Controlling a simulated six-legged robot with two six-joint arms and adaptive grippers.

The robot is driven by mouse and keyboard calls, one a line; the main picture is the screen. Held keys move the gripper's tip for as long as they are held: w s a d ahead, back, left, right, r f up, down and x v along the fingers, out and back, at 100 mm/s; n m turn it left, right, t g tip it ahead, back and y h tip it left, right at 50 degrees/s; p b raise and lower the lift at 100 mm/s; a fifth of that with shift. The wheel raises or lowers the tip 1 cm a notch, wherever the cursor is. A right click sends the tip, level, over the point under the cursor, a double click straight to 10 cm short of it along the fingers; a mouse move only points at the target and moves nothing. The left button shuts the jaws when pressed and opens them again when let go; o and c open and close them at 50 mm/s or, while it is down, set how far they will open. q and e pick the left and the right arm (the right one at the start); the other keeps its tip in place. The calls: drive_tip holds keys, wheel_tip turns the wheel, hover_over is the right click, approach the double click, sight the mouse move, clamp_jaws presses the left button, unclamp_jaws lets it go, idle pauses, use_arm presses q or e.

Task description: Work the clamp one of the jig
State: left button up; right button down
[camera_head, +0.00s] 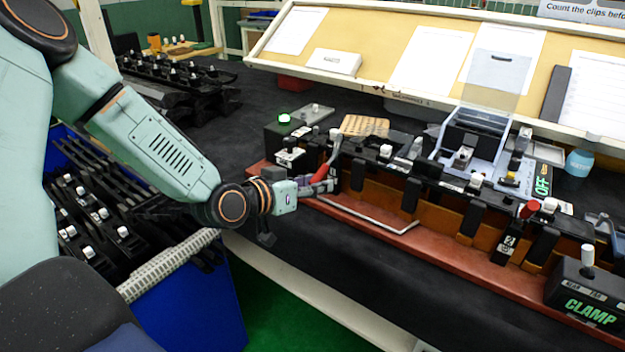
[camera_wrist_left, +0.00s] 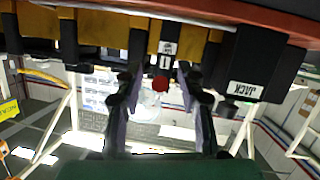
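The jig (camera_head: 460,255) is a long red-brown base with an orange-brown rail and several black clips along it. Clamp one, with a red handle (camera_head: 330,156), stands at its left end. In the left wrist view, clamp one's label "1" (camera_wrist_left: 165,62) shows with its red tip (camera_wrist_left: 160,84) below it. My left gripper (camera_head: 322,186) is at that handle; in the wrist view its fingers (camera_wrist_left: 161,88) are apart, on either side of the red tip with gaps. Contact is not visible. Clamp two (camera_head: 508,245), with a red knob, is further right. My right gripper is not in view.
A black CLAMP box (camera_head: 592,297) with a lever is at the right front. A blue bin (camera_head: 205,300) of black parts is at left. A sloped board (camera_head: 380,50) runs behind.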

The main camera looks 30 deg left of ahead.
use_arm(q)
drive_tip(key=shift+w+r, duration=0.1)
drive_tip(key=shift+r, duration=4.9)
drive_tip(key=shift+s+f, duration=0.1)
drive_tip(key=shift+s, duration=0.1)
